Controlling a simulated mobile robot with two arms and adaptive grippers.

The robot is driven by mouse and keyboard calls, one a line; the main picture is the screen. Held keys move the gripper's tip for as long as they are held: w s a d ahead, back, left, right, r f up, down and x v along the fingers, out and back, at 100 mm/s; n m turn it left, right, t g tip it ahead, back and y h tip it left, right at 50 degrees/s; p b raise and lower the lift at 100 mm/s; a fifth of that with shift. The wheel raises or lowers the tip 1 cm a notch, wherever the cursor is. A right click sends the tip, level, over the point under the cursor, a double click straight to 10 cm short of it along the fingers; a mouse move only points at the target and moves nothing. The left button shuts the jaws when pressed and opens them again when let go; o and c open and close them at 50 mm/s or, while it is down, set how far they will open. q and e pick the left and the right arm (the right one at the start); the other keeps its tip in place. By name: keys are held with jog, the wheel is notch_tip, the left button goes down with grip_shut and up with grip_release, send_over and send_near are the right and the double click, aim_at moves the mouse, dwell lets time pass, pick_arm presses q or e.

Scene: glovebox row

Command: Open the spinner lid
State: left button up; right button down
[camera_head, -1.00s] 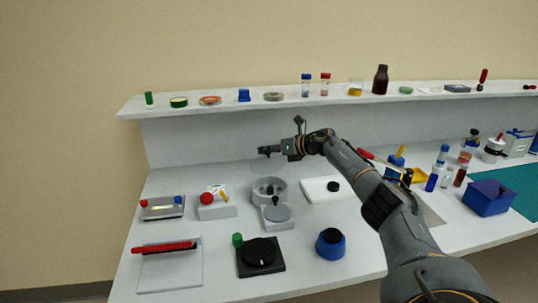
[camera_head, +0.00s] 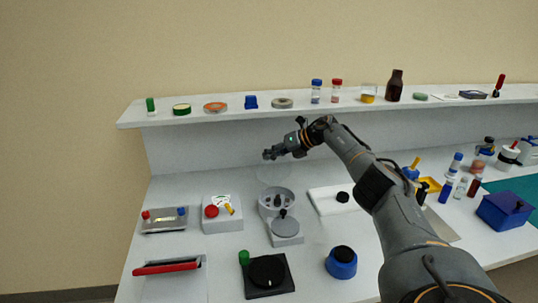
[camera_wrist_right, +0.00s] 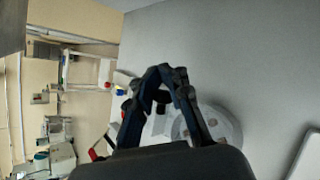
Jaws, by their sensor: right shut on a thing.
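The spinner (camera_head: 264,207) is a light grey round bowl with a dark rotor inside, on the worktop left of the middle. It also shows in the right wrist view (camera_wrist_right: 229,124), behind the fingers. Its lid (camera_head: 275,174) is a faint see-through disc, raised above the bowl below my gripper, so the bowl is uncovered; its exact tilt is hard to tell. My right gripper (camera_head: 268,155) is above and behind the bowl, shut, with its fingertips at the lid's upper side. The grasped part is too small to see clearly. My left gripper is not in view.
A grey block with a round plate and black knob (camera_head: 285,226) stands just in front of the spinner. A white box with a red button (camera_head: 222,225) is to its left, a white slab (camera_head: 325,203) to its right. A shelf (camera_head: 225,117) with small items runs behind.

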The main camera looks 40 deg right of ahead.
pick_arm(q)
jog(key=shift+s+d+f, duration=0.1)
pick_arm(e)
jog(key=shift+s+d+f, duration=0.15)
jog(key=shift+d+f, duration=0.2)
jog(key=shift+d, duration=0.1)
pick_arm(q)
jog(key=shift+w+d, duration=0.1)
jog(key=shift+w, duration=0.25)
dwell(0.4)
pick_arm(e)
jog(key=c, duration=1.6)
grip_release()
jog(key=o, duration=0.3)
jog(key=shift+d+f, duration=0.25)
jog(key=shift+d, duration=0.05)
jog(key=shift+a+r, duration=0.25)
jog(key=shift+d+f, duration=0.1)
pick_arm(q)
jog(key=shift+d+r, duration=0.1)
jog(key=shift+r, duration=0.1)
